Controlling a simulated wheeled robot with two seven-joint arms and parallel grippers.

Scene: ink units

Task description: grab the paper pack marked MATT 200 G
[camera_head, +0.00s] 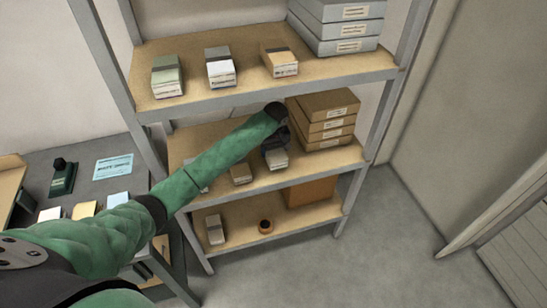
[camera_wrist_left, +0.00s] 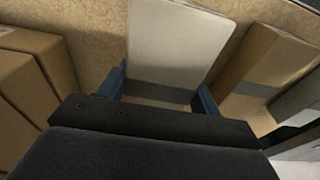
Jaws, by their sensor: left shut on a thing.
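On the middle shelf, a pale grey-white paper pack (camera_head: 277,160) with a darker grey band stands beside the brown boxes. Its front label is too small to read in the head view. My left gripper (camera_head: 274,146) reaches into the middle shelf and is shut on this pack. In the left wrist view, its blue fingers lie along both sides of the pack (camera_wrist_left: 175,45), and no marking shows on the visible face. The pack looks still at shelf level; I cannot tell whether it is lifted. My right gripper is not in view.
A tan pack (camera_head: 241,173) stands to the left on the same shelf; stacked brown boxes (camera_head: 325,128) stand to the right. The top shelf (camera_head: 190,110) is close above my forearm and holds three packs and grey boxes. The floor (camera_head: 385,230) at right is clear.

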